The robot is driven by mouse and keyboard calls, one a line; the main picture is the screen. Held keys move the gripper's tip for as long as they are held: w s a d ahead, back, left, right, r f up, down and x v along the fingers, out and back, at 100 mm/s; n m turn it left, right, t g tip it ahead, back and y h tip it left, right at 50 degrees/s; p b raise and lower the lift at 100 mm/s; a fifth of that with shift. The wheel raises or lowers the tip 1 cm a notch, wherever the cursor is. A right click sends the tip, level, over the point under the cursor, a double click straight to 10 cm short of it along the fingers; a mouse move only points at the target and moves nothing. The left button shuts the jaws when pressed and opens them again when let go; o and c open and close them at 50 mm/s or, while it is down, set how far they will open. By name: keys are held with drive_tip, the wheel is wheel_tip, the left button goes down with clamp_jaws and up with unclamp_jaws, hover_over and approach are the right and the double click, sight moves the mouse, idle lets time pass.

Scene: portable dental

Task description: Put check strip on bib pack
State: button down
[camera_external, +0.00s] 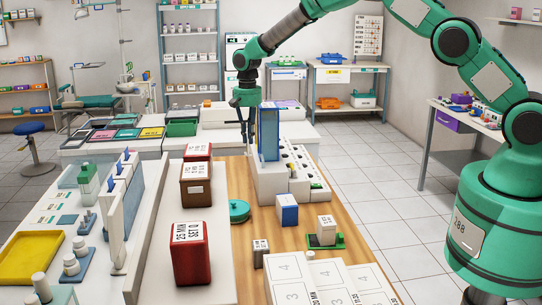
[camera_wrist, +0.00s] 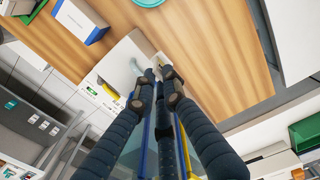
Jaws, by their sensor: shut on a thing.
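My gripper (camera_external: 246,138) hangs at the far end of the wooden table, beside a tall blue-and-white upright box (camera_external: 268,134). In the wrist view my gripper (camera_wrist: 158,76) has its fingers close together, shut on a small thin thing, taken as the check strip, which the fingers mostly hide. A small pale curved piece (camera_wrist: 136,67) shows just left of the fingertips. I cannot tell for sure which thing is the bib pack; a blue-and-white box (camera_external: 287,210) stands nearer the camera.
Red (camera_external: 190,252) and brown (camera_external: 195,184) boxes stand on the left white counter. A teal round lid (camera_external: 239,210), a box on a green base (camera_external: 326,232) and numbered white boxes (camera_external: 318,284) occupy the table. Bare wood (camera_wrist: 215,60) lies between.

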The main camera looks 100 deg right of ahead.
drive_tip(key=s+a+p, duration=0.3)
drive_tip(key=s+a, duration=2.2)
drive_tip(key=a, duration=0.2)
drive_tip(key=shift+m, duration=0.4)
drive_tip(key=shift+w+d+f, duration=0.15)
drive_tip(key=shift+f, duration=2.55)
drive_tip(key=p, duration=0.2)
hover_over(288, 200)
drive_tip(key=shift+d+f, duration=0.15)
drive_tip(key=shift+f, duration=0.6)
drive_tip(key=shift+f+p, duration=0.45)
drive_tip(key=shift+f, duration=1.35)
